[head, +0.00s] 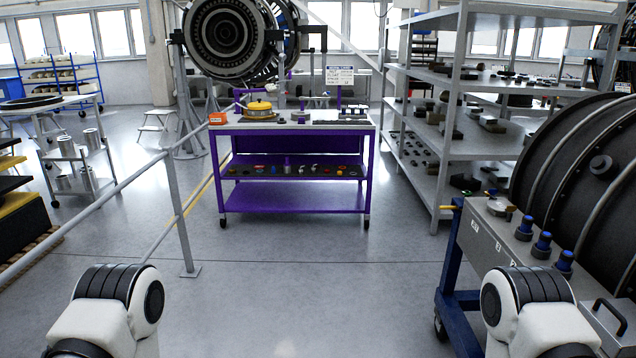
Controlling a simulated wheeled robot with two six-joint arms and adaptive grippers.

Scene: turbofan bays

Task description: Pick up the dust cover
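I cannot tell for sure which thing is the dust cover. A yellow round lid-like piece (258,107) sits on the left part of the top of a purple cart (292,210), some way ahead of me. Blue-capped fittings (542,243) stand on a grey-topped bench (500,222) at the near right. Neither of my grippers is in view. Only white and black links of my arms show at the bottom left and bottom right, well short of the purple cart.
An orange box (217,118) and several small parts share the cart's top and shelf. A grey railing (178,215) stands at the left. Tall metal shelving (447,120) and a large dark drum (585,180) stand at the right. The floor (310,290) before the cart is clear.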

